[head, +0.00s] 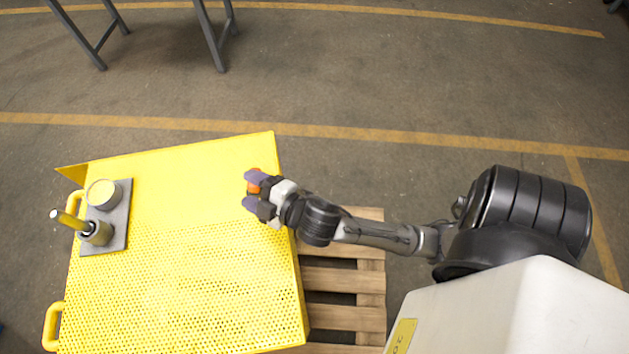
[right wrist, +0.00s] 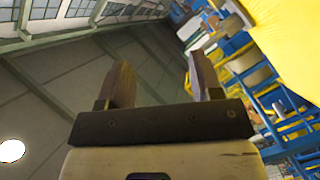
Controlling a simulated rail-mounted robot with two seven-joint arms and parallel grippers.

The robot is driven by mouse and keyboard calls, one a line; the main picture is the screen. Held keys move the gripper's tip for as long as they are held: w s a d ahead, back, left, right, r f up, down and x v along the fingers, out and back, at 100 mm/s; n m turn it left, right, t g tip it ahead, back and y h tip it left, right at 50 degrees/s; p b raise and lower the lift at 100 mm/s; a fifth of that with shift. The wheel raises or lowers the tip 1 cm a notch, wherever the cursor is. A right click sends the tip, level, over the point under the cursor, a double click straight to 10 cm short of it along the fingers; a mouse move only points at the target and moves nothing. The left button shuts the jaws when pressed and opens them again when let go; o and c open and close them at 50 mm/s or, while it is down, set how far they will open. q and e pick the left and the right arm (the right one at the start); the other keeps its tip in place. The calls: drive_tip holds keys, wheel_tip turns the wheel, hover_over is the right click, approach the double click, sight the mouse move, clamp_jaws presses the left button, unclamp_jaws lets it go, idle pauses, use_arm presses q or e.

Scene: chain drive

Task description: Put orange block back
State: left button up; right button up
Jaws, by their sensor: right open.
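A small orange block (head: 253,188) shows partly at the fingers of my right gripper (head: 250,190), over the right side of the yellow table. The upper finger covers part of the block, and I cannot tell whether they touch. My right gripper is open; in the right wrist view its two fingers (right wrist: 157,82) stand apart, and I see no orange block there. My left gripper is not in view.
A wooden pallet (head: 372,288) lies right of the table. The table's middle is clear.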

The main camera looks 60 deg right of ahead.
drive_tip(key=s+f+m+g, duration=0.4)
drive_tip(key=s+f+g, duration=0.2)
drive_tip(key=s, duration=0.4)
drive_tip(key=s+d+f+m+g, duration=0.1)
drive_tip(key=s+f+m+g, duration=0.3)
drive_tip(key=s, duration=0.6)
wheel_tip(320, 180, down, 4)
drive_tip(key=g, duration=0.2)
drive_tip(key=shift+m+g, duration=0.3)
drive_tip(key=shift+g, duration=0.1)
drive_tip(key=shift+r, duration=0.1)
